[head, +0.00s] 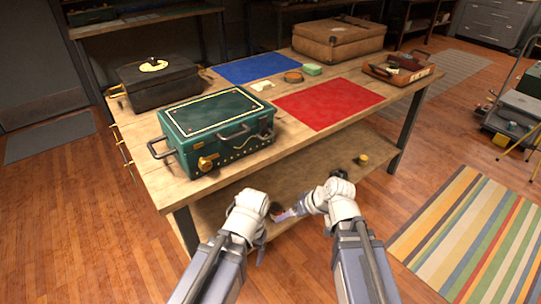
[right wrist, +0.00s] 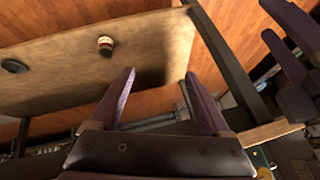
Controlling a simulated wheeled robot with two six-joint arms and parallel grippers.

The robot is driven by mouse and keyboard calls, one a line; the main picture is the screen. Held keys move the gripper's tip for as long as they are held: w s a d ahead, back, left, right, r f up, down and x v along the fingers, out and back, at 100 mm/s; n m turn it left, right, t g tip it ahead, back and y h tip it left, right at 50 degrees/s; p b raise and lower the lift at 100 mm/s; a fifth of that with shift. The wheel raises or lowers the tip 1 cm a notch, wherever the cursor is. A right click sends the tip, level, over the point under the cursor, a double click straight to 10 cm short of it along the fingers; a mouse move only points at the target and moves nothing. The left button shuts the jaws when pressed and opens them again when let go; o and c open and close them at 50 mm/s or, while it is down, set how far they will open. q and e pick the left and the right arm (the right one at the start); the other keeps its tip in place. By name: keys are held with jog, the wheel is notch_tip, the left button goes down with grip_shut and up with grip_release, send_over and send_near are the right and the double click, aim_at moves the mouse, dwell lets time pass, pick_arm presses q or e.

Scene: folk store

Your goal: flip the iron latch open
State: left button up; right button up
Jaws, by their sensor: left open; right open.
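A green case (head: 215,128) with gold trim stands at the table's near left corner. A brass-coloured fitting (head: 207,162) and a dark handle (head: 233,132) are on its front. I cannot tell which part is the iron latch. My left gripper (head: 268,232) is open, in front of and below the tabletop edge, apart from the case. My right gripper is open and empty in the right wrist view (right wrist: 159,75), beside the lower shelf. In the head view its fingers are hard to make out.
The wooden table (head: 165,190) also holds a black case (head: 150,88), a blue mat (head: 255,69), a red mat (head: 325,103), a brown suitcase (head: 338,40) and a small brown case (head: 385,74). A small jar (right wrist: 105,46) stands on the lower shelf (right wrist: 60,95).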

jog(key=w+a+r+n+t+y, duration=0.35)
jog(key=w+r+t+y, duration=0.2)
jog(key=r, duration=0.25)
jog(key=m+t, duration=0.1)
jog(key=t, duration=0.4)
send_near(270, 137)
jog(key=x, duration=0.3)
pick_arm(q)
jog(key=shift+f, duration=0.45)
pick_arm(e)
jog(key=shift+x, duration=3.7)
jog(key=shift+d+f, duration=0.1)
jog(key=shift+f, duration=0.1)
